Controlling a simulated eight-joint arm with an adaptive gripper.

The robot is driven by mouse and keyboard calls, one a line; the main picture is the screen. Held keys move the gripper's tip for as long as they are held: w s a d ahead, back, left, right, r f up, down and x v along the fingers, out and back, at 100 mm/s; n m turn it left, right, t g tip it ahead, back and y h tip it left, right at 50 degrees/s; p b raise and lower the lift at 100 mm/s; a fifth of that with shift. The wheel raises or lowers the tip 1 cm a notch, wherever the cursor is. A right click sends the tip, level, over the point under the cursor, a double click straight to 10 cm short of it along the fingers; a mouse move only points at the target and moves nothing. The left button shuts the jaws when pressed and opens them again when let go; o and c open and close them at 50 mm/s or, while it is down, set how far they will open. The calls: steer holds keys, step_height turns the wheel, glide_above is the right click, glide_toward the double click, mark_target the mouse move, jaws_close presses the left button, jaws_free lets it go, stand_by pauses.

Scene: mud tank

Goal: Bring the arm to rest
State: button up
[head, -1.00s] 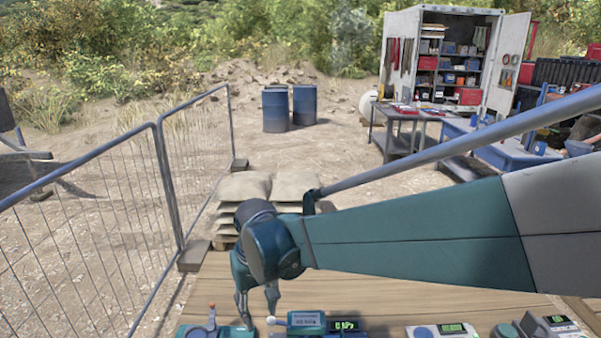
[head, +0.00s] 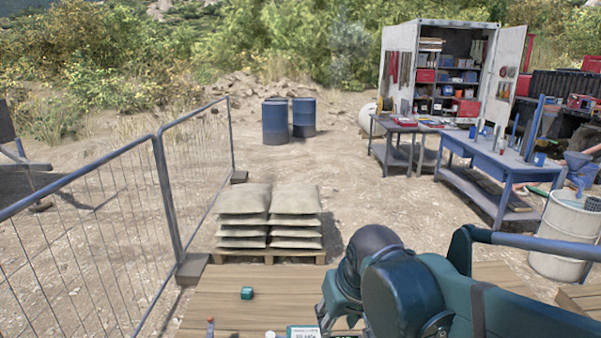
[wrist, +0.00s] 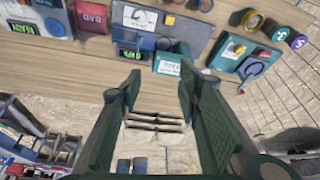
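My arm lies across the lower right of the head view, with its dark teal wrist joint bulging near the bottom middle. My gripper (head: 335,318) hangs below that joint, over the plank table (head: 215,290), and is mostly cut off or hidden there. In the wrist view my gripper (wrist: 160,78) shows its two dark green fingers well apart. Nothing is held between them. A labelled device (wrist: 168,64) and the table planks appear beyond the fingertips.
Several devices, including a teal one (wrist: 240,52), line the table. Stacked sandbags (head: 268,215) stand behind it, a mesh fence (head: 95,230) at left, a pale barrel (head: 565,235) and blue workbench (head: 505,165) at right.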

steer(key=s+d+m+t, duration=0.1)
steer(key=s+d, duration=0.3)
steer(key=d, duration=0.2)
steer(key=s+d+m+t+h, duration=0.1)
steer(key=s+d+t, duration=0.1)
steer(key=s+d, duration=0.2)
steer(key=shift+s+d+f+m, duration=0.15)
steer(key=shift+s+d+m, duration=0.15)
steer(key=shift+d, duration=1.4)
steer(key=shift+f, duration=0.1)
step_height(320, 180, down, 16)
steer(key=b, duration=1.6)
